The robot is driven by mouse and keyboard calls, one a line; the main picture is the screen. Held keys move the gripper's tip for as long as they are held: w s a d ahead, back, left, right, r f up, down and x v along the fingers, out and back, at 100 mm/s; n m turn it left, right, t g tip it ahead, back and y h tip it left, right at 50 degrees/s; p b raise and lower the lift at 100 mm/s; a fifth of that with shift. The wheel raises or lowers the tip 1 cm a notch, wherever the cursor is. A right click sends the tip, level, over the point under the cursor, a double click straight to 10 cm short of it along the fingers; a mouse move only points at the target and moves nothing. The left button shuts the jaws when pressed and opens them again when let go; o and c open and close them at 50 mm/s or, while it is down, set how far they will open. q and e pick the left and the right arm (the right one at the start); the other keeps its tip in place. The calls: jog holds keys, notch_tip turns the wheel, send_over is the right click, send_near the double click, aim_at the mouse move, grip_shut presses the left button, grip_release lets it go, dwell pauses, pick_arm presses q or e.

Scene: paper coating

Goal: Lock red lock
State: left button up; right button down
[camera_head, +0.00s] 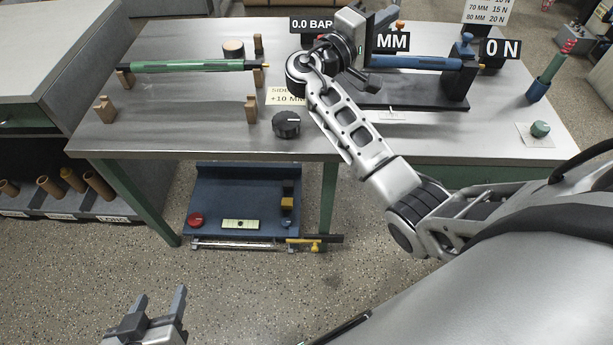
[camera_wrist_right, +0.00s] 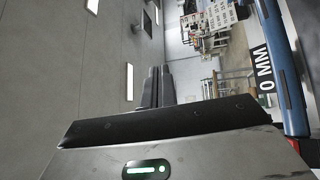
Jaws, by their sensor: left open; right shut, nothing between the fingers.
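I cannot single out the red lock with certainty. A small red part (camera_wrist_right: 294,145) shows at the lower right of the right wrist view, beside a blue cylinder (camera_wrist_right: 284,75). In the head view the blue roller (camera_head: 415,62) lies on a dark stand (camera_head: 405,97) at the table's right, partly hidden by my right arm. My right gripper is above the stand's left end; its fingers (camera_wrist_right: 157,86) are shut and empty in the right wrist view. My left gripper (camera_head: 160,300) is open and empty, low at the bottom left, away from the table.
A green roller (camera_head: 190,66) rests on wooden holders at the table's left. A black knob (camera_head: 287,124) sits near the front edge. A blue low platform (camera_head: 240,190) with a red knob (camera_head: 196,220) is below the table. A green-and-blue tool (camera_head: 545,77) stands at right.

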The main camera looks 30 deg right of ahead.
jog(key=w+d+f+n+t+y, duration=0.2)
jog(key=w+d+t+y, duration=0.3)
jog(key=w+d, duration=0.25)
jog(key=w+a+f+t+y, duration=0.3)
jog(key=a+f+y, duration=0.1)
jog(key=a+y, duration=0.2)
jog(key=w+a+f+t+y, duration=0.3)
jog(key=a+y, duration=0.2)
jog(key=a, duration=0.2)
pick_arm(q)
jog(key=shift+s+f+b, duration=0.25)
jog(key=shift+f+b, duration=0.8)
jog(key=shift+s+f+b, duration=0.2)
jog(key=shift+f+b, duration=0.85)
pick_arm(e)
jog(key=s+a+f+g+y, duration=0.2)
jog(key=s+a+f+y, duration=0.4)
jog(key=s+a+f, duration=0.9)
jog(key=shift+s+f, duration=1.65)
jog(key=shift+s, duration=0.3)
jog(key=shift+s+a, duration=0.1)
